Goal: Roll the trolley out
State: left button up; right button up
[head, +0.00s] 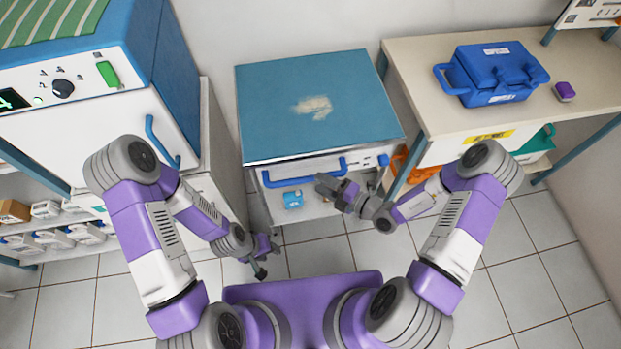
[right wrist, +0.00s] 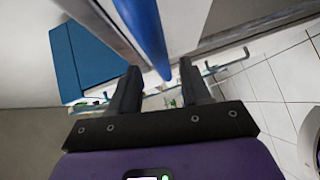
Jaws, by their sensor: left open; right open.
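The trolley (head: 315,105) is a white cart with a worn blue top, standing against the back wall between a cabinet and a table. Its blue bar handle (head: 305,172) runs across the front. My right gripper (head: 335,190) is open just in front of the handle's right part. In the right wrist view, the blue bar (right wrist: 150,38) runs down toward the gap between the open fingers (right wrist: 160,88); I cannot tell whether they touch it. My left gripper (head: 266,259) is open and empty, lower and left of the trolley's front, over the floor.
A white and blue cabinet (head: 75,110) with its own blue handle stands close on the left. On the right, a table (head: 430,75) carries a blue case (head: 495,75) and a small purple item (head: 564,91). A blue tag (head: 293,199) shows below the handle. Tiled floor lies free in front.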

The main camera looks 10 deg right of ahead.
aim_at(310, 179)
jog(key=b+x, duration=0.1)
jog(key=x, duration=0.3)
jog(key=shift+w+a+f, duration=0.1)
jog(key=shift+w+a, duration=0.1)
jog(key=shift+a, duration=0.15)
grip_shut()
